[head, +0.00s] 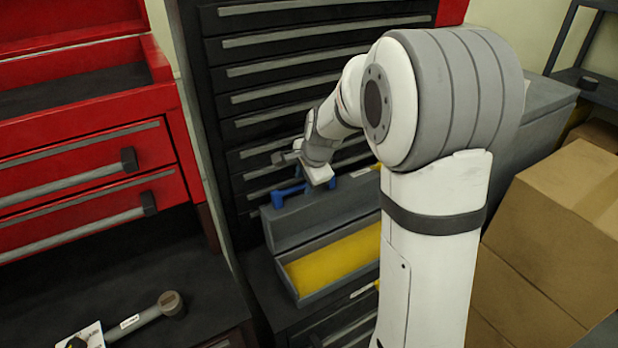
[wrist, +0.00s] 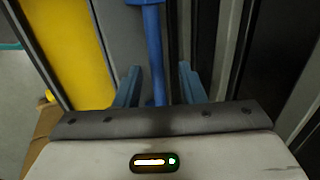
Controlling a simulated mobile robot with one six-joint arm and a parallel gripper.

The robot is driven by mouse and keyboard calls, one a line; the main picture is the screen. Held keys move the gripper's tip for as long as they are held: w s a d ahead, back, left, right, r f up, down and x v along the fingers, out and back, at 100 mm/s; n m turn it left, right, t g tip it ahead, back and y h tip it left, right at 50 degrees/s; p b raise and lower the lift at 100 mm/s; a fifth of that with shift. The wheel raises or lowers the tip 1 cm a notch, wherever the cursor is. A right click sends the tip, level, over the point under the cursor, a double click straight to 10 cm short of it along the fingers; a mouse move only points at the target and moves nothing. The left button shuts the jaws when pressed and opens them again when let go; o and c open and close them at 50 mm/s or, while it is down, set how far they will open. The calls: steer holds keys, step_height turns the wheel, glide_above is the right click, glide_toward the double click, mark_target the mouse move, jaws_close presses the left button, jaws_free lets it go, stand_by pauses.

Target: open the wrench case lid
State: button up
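The wrench case (head: 302,290) is grey, with a yellow inside (head: 335,262), and sits on the dark cabinet top in the head view. Its lid (head: 320,212) stands raised at the back, so the yellow inside is exposed. A blue handle (head: 287,194) shows at the lid's upper left; in the wrist view the blue bar of the handle (wrist: 154,45) runs between my fingers. My gripper (wrist: 160,72) is open, with a visible gap beside the bar. The yellow inside also shows at the left of the wrist view (wrist: 65,45).
A black drawer cabinet (head: 235,100) stands close behind the case. A red drawer chest (head: 85,150) is at the left, with a wrench (head: 145,315) on the dark surface in front. Cardboard boxes (head: 560,240) fill the right. My arm hides the case's right end.

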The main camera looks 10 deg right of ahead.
steer(key=shift+f, duration=0.1)
steer(key=shift+c, duration=0.6)
jaws_close()
steer(key=shift+w, duration=0.1)
